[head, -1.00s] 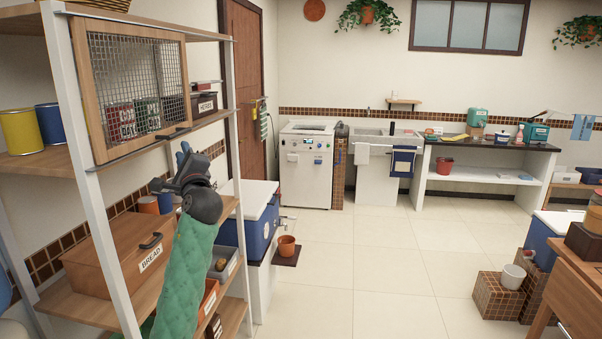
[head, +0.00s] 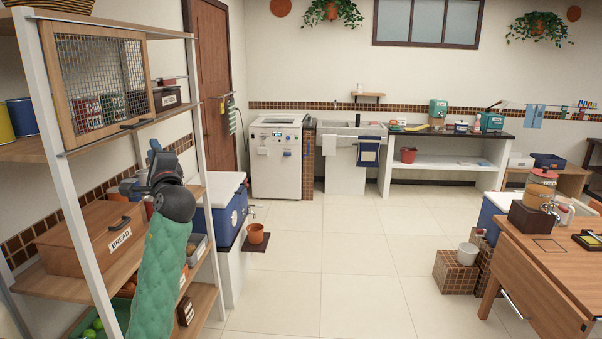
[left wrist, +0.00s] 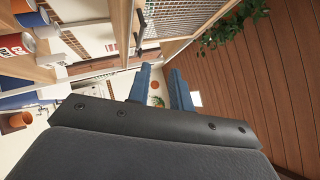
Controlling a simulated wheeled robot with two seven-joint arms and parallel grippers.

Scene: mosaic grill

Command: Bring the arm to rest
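My left arm, in a green padded sleeve, rises at the left of the head view in front of the shelf rack. My left gripper (head: 154,151) is at its top, beside the rack's upright and below the mesh-door cabinet. In the left wrist view its two blue-grey fingers (left wrist: 161,88) stand apart with nothing between them. The gripper is open and empty. My right gripper is not in view.
The shelf rack (head: 88,228) holds a mesh-door cabinet (head: 100,75) and a bread box (head: 95,238). A blue cooler (head: 222,212) stands behind the arm. A wooden table (head: 550,275) is at the right. The tiled floor (head: 345,270) between is clear.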

